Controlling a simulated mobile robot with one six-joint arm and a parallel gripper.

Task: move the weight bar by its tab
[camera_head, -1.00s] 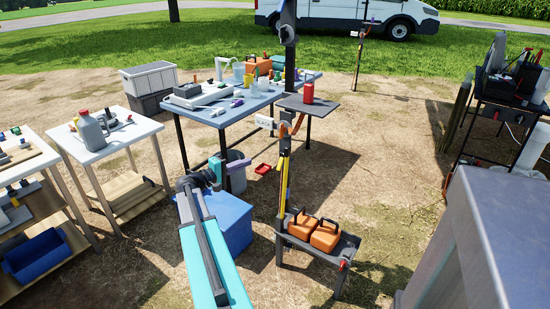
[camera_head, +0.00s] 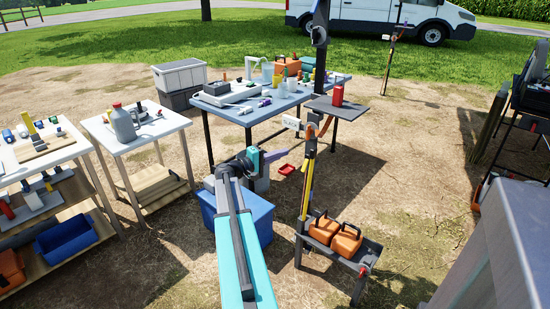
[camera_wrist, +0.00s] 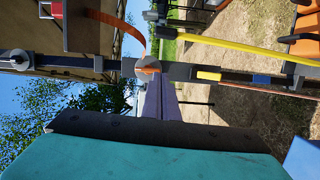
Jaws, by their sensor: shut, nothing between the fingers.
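My gripper (camera_head: 278,154) has purple fingers and is at the end of my teal arm, just left of a dark upright post (camera_head: 311,165). The fingers are shut and empty. In the wrist view the shut fingers (camera_wrist: 158,84) point toward the post and a round grey-and-orange fitting (camera_wrist: 148,68) on it; I cannot tell whether they touch. A long yellow rod (camera_wrist: 245,48) runs along the post. I cannot make out for certain which piece is the weight bar or its tab.
A grey shelf (camera_head: 368,111) with a red container (camera_head: 338,95) juts from the post. Orange cases (camera_head: 346,241) sit in a low tray. A blue bin (camera_head: 260,221) stands below my arm. A cluttered blue-grey table (camera_head: 286,101) stands behind; white side tables are left.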

